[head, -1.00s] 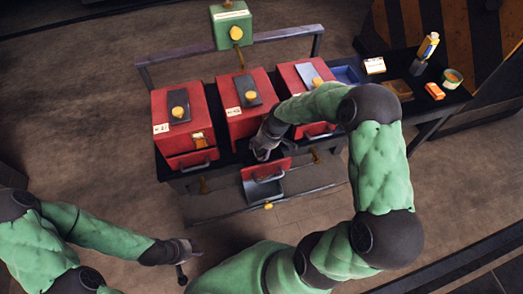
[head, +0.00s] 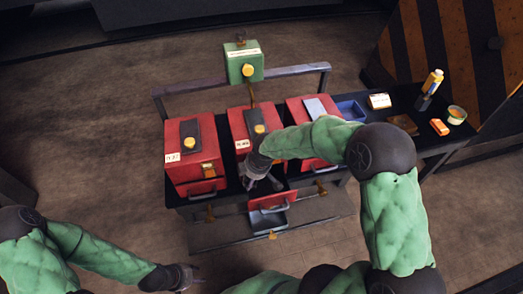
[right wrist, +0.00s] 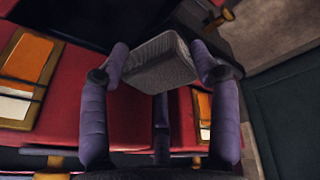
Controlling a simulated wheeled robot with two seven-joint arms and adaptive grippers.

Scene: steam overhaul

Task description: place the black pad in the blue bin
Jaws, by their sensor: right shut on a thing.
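The black pad (right wrist: 158,62) is a dark grey, textured block in the right wrist view, gripped between the two purple fingers of my right gripper (right wrist: 160,70). In the head view my right gripper (head: 262,182) is by the middle red box, above and behind the pulled-out drawer; the pad cannot be made out there. The blue bin (head: 351,110) is a small open tray on the black bench, right of the red boxes and behind my right arm. My left gripper (head: 190,276) is low at the left, empty and apart from the bench, its fingers seemingly spread.
Three red boxes stand in a row: left (head: 188,140), middle (head: 240,122) and right (head: 300,108). A red-fronted drawer (head: 271,200) juts from the middle. A grey rail with a green box (head: 243,62) rises behind.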

